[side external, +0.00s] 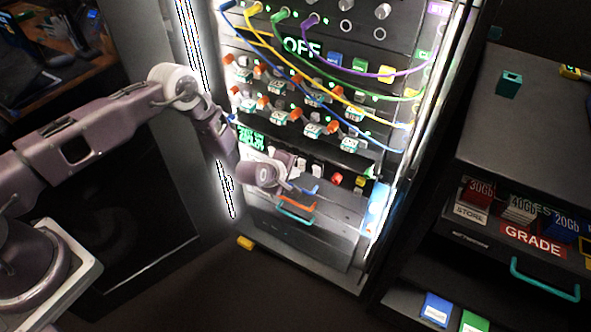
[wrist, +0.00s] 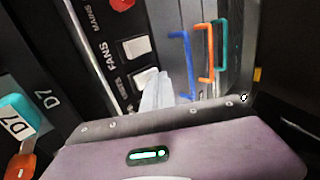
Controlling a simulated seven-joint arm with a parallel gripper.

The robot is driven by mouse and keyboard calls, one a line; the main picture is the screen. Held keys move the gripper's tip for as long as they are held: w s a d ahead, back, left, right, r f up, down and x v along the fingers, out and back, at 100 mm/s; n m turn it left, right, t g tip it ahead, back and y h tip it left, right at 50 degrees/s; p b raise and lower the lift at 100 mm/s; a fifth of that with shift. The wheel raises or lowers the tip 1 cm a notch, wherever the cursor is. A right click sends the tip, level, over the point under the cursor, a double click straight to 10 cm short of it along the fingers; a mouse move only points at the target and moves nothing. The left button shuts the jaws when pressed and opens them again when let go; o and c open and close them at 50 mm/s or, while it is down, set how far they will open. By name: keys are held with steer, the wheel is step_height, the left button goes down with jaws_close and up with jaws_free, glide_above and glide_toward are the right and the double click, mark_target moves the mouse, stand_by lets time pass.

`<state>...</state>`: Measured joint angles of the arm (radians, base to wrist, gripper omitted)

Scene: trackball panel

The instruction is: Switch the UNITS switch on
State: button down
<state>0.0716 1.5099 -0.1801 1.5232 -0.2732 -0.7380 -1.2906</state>
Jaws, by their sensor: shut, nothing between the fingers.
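A row of switches runs along the dark panel. In the side external view a white switch (side external: 318,171) and a red switch (side external: 336,178) show right of my gripper (side external: 288,184). In the wrist view the white switch labelled FANS (wrist: 136,47) stands below the red MAINS switch (wrist: 122,4). Another white switch (wrist: 143,77) lies beside my gripper's pale fingers (wrist: 156,93); its label is too blurred to read surely, so I cannot confirm it is UNITS. The fingers are together and empty, close to that switch; contact cannot be told. Switch positions are unclear.
Blue (wrist: 187,65), orange (wrist: 209,52) and teal (wrist: 221,45) handles stand beside the switch row. Patch cables (side external: 385,76) droop across the upper panel. A drawer cabinet (side external: 510,130) stands at the right. A yellow block (side external: 245,243) lies by the rack's foot.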

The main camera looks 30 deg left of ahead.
steer(key=shift+w, duration=0.45)
steer(key=shift+w+f, duration=0.1)
steer(key=shift+w, duration=0.05)
steer(key=shift+r, duration=0.85)
